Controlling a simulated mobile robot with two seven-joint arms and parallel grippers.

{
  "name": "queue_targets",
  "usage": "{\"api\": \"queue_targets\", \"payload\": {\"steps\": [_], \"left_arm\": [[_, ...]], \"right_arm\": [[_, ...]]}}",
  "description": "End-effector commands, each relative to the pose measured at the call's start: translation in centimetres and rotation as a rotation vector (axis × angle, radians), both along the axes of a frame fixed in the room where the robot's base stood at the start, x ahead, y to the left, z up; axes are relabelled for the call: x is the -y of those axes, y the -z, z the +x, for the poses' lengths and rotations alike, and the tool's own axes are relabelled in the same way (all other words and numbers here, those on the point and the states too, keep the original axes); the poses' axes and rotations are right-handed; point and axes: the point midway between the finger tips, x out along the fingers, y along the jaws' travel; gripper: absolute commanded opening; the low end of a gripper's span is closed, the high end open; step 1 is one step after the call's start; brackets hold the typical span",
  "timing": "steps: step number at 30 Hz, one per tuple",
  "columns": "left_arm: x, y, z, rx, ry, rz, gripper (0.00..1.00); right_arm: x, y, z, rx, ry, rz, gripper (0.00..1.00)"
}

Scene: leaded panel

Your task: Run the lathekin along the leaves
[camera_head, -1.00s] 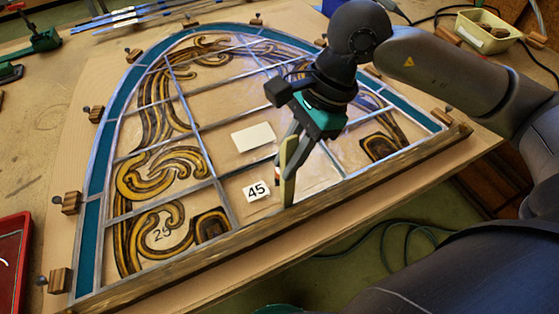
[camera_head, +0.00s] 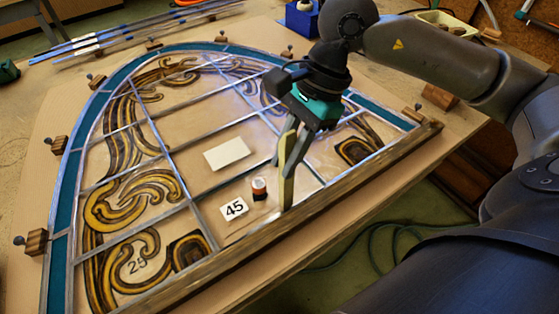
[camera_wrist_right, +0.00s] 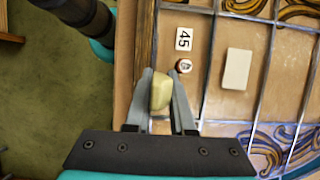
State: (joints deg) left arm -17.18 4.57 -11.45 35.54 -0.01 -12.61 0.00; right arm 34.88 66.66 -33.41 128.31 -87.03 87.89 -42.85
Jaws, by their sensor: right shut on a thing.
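The pale yellow lathekin (camera_head: 287,151) is between the fingers of my right gripper (camera_head: 285,172), which is shut on it. The right wrist view also shows the lathekin (camera_wrist_right: 160,92) between the grey fingers (camera_wrist_right: 162,88). The gripper points down over the lower right part of the leaded panel (camera_head: 185,138), near its wooden front batten (camera_head: 262,237). Whether the tool touches the lead is unclear. The silver lead strips with their leaves (camera_head: 150,128) cross the panel between painted glass pieces and a teal border. My left gripper is not in view.
A small round pot-like object (camera_head: 259,189) stands beside the "45" label (camera_head: 234,209), close to the gripper. A blank white card (camera_head: 227,153) lies on the panel. Wooden blocks with pins (camera_head: 36,242) line the curved edge. Lead strips (camera_head: 130,35) lie at the back.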

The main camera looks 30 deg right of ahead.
Motion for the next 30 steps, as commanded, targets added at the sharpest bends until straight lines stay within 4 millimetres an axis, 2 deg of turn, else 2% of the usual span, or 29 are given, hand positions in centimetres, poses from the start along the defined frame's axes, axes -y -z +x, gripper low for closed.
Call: {"api": "queue_targets", "payload": {"steps": [23,30], "left_arm": [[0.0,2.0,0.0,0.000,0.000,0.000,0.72],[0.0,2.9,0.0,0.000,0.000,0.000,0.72]], "right_arm": [[3.2,0.2,0.2,0.001,0.000,0.000,0.00],[4.7,0.4,0.2,-0.001,0.002,-0.002,0.00]]}}
